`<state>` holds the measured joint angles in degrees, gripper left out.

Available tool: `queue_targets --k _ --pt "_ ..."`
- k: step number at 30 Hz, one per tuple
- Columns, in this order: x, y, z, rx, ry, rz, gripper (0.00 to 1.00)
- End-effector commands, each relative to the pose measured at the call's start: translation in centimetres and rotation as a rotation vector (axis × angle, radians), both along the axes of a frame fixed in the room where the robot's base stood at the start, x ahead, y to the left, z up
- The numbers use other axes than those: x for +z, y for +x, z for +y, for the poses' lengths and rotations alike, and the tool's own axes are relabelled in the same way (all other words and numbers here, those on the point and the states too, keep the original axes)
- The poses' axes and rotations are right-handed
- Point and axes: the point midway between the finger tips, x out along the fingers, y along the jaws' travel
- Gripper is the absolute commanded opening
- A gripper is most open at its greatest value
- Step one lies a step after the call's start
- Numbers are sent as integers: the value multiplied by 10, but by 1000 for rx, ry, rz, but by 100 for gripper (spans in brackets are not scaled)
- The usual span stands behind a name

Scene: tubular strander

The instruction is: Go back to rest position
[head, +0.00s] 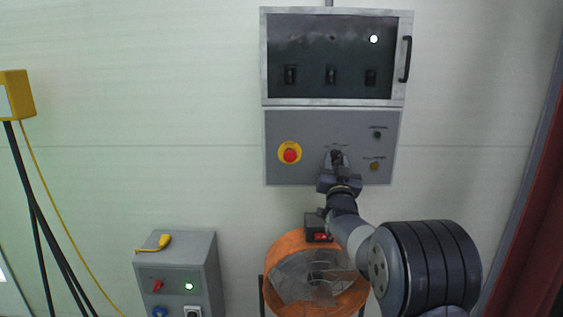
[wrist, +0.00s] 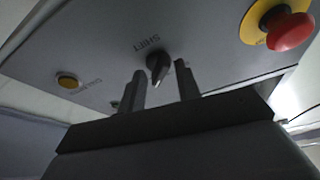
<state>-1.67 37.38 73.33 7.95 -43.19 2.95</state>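My gripper (head: 337,166) is raised in front of the lower grey control panel (head: 285,125) on the wall, with my arm stretched out to it. In the wrist view my gripper (wrist: 162,80) has its two fingers apart, with a gap between them. A black selector knob (wrist: 157,66) marked SHIFT shows between and just beyond the fingertips. The fingers do not appear closed on it; whether they touch it cannot be told. In the head view my gripper mostly covers this knob.
The panel carries a red emergency button (head: 290,153), a green button (head: 377,135) and a yellow button (head: 374,166). Above is a windowed cabinet (head: 333,102). Below are an orange fan (head: 285,248) and a grey box (head: 178,270). A yellow tripod device (head: 17,95) stands left.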

Motion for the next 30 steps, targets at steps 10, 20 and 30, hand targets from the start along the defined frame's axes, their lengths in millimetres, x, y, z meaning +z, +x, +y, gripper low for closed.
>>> queue_targets --k 10,20,30 --pt "5 0 -3 -1 -230 2 32" --pt "4 0 -4 0 -387 1 32" --pt "2 0 -4 0 -460 -1 32"
